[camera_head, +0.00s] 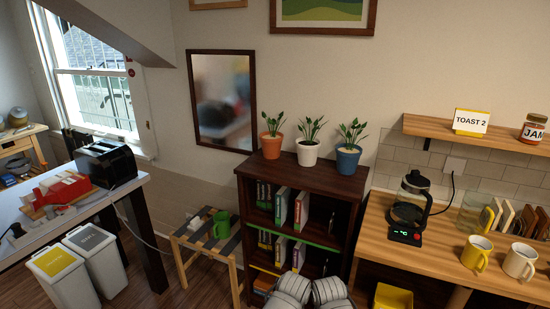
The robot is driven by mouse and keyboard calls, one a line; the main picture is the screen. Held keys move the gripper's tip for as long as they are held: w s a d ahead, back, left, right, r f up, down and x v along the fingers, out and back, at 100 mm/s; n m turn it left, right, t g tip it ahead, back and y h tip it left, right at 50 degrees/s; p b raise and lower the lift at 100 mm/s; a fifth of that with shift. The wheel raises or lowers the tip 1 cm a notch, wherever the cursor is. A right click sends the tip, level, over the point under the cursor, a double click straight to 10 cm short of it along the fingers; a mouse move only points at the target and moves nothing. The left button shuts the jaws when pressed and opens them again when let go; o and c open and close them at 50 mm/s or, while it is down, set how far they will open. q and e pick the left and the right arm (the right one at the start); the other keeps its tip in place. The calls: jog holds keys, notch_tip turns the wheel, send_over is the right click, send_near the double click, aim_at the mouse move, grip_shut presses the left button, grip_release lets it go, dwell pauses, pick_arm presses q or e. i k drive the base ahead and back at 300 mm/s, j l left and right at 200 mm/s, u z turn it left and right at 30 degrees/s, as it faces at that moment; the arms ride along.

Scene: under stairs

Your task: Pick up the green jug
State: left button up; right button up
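The green jug (221,224) stands upright on a small wooden stool with a dark woven, striped seat (196,238), left of the dark bookcase. It is small in the picture, and its handle seems to be on its left side. Nothing is touching it from my side. Neither of my grippers can be made out in the head view. Only pale rounded parts, probably mine, show at the bottom edge.
A dark bookcase (308,178) with several potted plants stands right of the stool. A table (125,187) with a black toaster (106,163) and two bins (95,255) are on the left. A wooden counter (440,245) holds a coffee maker (409,206) and mugs on the right.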

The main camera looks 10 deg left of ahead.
aim_at(222, 229)
jog(key=i+j+u, duration=0.15)
jog(key=i+u, duration=0.45)
jog(key=u, duration=0.15)
jog(key=i+u, duration=0.4)
jog(key=i+l+u, duration=0.1)
jog(key=u, duration=0.25)
jog(key=i+j+u, duration=0.1)
jog(key=i+u, duration=0.3)
jog(key=i, duration=0.3)
jog(key=i+l+u, duration=0.15)
jog(key=i+u, duration=0.2)
jog(key=i, duration=0.3)
jog(key=i+z, duration=0.15)
jog(key=z, duration=2.55)
